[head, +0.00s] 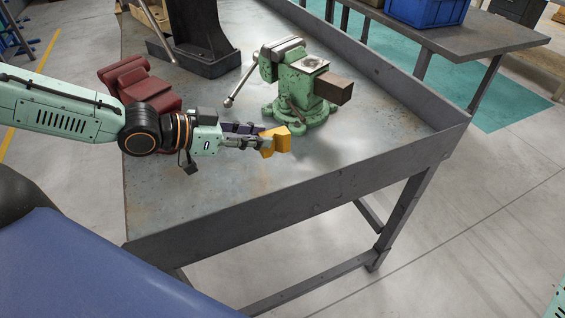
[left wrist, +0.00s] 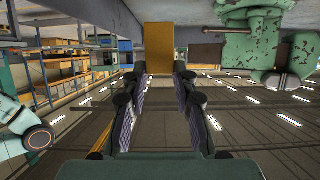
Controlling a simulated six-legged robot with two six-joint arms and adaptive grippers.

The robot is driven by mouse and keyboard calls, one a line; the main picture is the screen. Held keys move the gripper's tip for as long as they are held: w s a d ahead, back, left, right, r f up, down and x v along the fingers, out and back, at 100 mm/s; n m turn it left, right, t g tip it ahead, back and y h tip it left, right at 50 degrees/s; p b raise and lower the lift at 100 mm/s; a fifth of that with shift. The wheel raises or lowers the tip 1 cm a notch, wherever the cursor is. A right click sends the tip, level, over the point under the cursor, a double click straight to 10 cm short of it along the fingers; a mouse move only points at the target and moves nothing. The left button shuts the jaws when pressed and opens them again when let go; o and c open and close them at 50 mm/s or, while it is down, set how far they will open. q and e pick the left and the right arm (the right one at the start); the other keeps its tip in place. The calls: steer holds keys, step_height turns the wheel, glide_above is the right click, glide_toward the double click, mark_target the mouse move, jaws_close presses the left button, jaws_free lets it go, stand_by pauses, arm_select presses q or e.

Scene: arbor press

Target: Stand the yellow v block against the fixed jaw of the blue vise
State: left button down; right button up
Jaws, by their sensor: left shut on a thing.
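The yellow v block (head: 278,142) is in the fingertips of my left gripper (head: 259,140), held out over the bench in front of the vise. In the left wrist view the block (left wrist: 159,45) stands between the tips of the left gripper (left wrist: 160,84), which is shut on it. The vise I see is green (head: 292,82), not blue, with a brown block-like part (head: 334,89) at its right end. The block is in front and left of the vise base; I cannot tell if they touch. The vise also shows in the left wrist view (left wrist: 253,45). My right gripper is not in view.
A dark red object (head: 136,86) sits on the metal bench (head: 235,190), behind my left arm. A dark machine base (head: 201,42) stands farther back. The bench has raised edges at the right and front. Its front right part is bare.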

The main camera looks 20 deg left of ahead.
arm_select(q)
steer(key=f+b, duration=0.2)
steer(key=f, duration=0.1)
steer(key=f+b, duration=0.3)
steer(key=shift+s+d, duration=0.1)
steer(key=shift+s, duration=0.1)
steer(key=shift+s+d+b, duration=0.15)
steer(key=shift+b, duration=0.15)
steer(key=shift+s+d+f+b, duration=0.15)
steer(key=shift+f+b, duration=0.15)
steer(key=f, duration=0.1)
steer(key=f+b, duration=0.2)
steer(key=shift+w, duration=0.25)
steer(key=shift+w+a, duration=0.1)
steer(key=shift+a, duration=0.15)
steer(key=shift+s+d+r, duration=0.2)
steer(key=shift+s, duration=0.1)
steer(key=shift+f, duration=0.1)
steer(key=c, duration=1.2)
jaws_free()
steer(key=shift+w+a+f, duration=0.15)
steer(key=shift+w+f, duration=0.05)
steer(key=shift+f, duration=0.05)
steer(key=shift+o, duration=0.7)
steer(key=shift+s+r, duration=0.15)
